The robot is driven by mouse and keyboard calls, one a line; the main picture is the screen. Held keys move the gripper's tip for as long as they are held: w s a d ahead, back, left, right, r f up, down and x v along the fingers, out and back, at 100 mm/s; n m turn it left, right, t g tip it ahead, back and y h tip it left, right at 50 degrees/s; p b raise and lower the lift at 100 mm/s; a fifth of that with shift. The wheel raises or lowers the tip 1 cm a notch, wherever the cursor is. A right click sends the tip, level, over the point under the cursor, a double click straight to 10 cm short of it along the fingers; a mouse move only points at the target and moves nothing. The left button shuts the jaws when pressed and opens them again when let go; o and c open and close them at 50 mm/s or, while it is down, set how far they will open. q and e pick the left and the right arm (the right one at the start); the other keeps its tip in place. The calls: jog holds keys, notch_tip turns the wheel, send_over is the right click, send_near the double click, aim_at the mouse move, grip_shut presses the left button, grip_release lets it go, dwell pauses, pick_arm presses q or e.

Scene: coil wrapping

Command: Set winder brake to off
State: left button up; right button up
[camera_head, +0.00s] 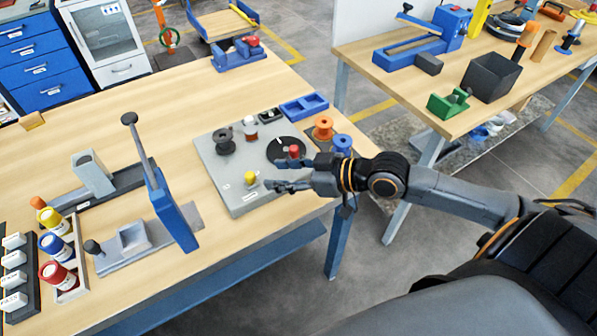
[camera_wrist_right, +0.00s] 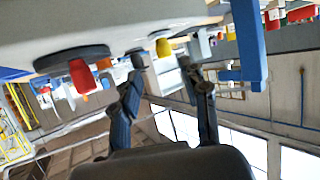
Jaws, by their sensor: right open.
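The winder is a grey base plate (camera_head: 228,178) on the wooden table, carrying a black disc (camera_head: 283,151) with a red knob (camera_head: 293,151), a yellow knob (camera_head: 250,178) and a dark spool (camera_head: 224,141). Which part is the brake, and how it is set, I cannot tell. My right gripper (camera_head: 277,173) is open and empty over the plate's right side, fingers pointing at the yellow knob. In the right wrist view, the yellow knob (camera_wrist_right: 163,47) appears between and beyond the fingertips (camera_wrist_right: 160,70); the red knob (camera_wrist_right: 82,75) is left of them. My left gripper is out of view.
A blue lever stand (camera_head: 174,212) stands left of the plate. A blue tray (camera_head: 304,106), an orange spool (camera_head: 323,128) and a blue spool (camera_head: 342,144) sit near the plate's right edge. Colored bottles (camera_head: 56,248) stand far left. A second table (camera_head: 440,85) is at right.

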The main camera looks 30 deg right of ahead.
jog(key=shift+v, duration=2)
jog(key=shift+d, duration=0.1)
